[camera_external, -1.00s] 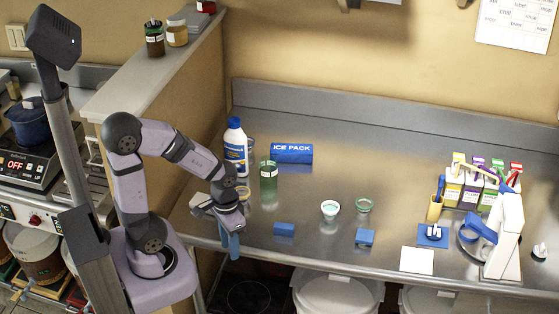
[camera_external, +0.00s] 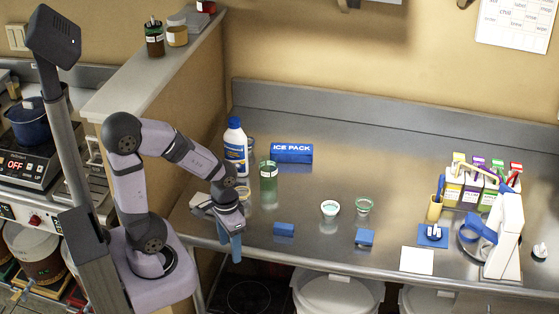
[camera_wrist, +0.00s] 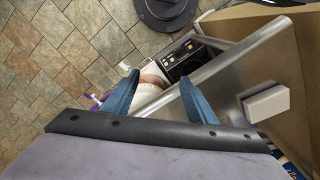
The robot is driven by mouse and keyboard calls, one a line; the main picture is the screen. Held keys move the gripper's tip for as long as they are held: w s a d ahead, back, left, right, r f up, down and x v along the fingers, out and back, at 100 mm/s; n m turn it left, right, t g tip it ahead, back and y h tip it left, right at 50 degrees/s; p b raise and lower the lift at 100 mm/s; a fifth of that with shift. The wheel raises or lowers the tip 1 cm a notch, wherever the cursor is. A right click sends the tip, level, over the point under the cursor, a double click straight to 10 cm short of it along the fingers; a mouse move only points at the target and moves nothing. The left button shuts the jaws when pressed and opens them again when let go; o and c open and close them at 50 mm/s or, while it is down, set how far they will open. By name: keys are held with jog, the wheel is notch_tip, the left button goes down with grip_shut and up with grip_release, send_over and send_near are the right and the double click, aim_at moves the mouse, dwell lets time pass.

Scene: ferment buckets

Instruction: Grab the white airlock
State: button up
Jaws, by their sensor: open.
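Two small white pieces that may be airlocks show in the external view. One white piece (camera_external: 433,231) sits on a blue square pad (camera_external: 424,241) at the right of the steel counter. Another white piece (camera_external: 540,251) stands on the counter at the far right edge, past the white stand. They are too small to tell which is the airlock. My gripper (camera_external: 230,241) hangs with its blue fingers down at the counter's front left edge, far left of both. In the wrist view my gripper (camera_wrist: 160,95) is open and empty, and neither white piece shows there.
A white stand (camera_external: 505,235) and coloured cartons (camera_external: 470,188) crowd the right. The wrist view shows tiled floor (camera_wrist: 50,50).

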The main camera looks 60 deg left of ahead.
aim_at(337, 208)
dwell(0.3)
notch_tip(337, 208, up, 6)
jog(key=f, duration=0.1)
jog(key=w+a+m+t+y+b, duration=0.2)
jog(key=w+a+m+t+b, duration=0.25)
jog(key=w+m, duration=0.45)
jog(key=w+a+m+t+y+b, duration=0.1)
jog(key=w+a+m+t+b, duration=0.45)
jog(key=w, duration=0.55)
jog(key=w+d+r+m+t+h+b, duration=0.2)
jog(key=w+m+t+h+b, duration=0.3)
jog(key=m, duration=1)
jog(key=d+f+m, duration=0.1)
jog(key=m, duration=0.2)
jog(key=d+f+m+g+h+b, duration=0.1)
jog(key=d+f+m, duration=0.1)
jog(key=m, duration=0.1)
jog(key=w+d+f+m+g, duration=0.1)
jog(key=d+f+m, duration=0.1)
jog(key=m, duration=0.1)
jog(key=shift+w+m+h+b, duration=0.1)
jog(key=shift+m+h+b, duration=0.2)
jog(key=shift+m+b, duration=0.05)
jog(key=shift+a+f, duration=0.1)
jog(key=shift+f, duration=0.45)
jog(key=shift+p+x, duration=0.3)
jog(key=shift+x, duration=3.45)
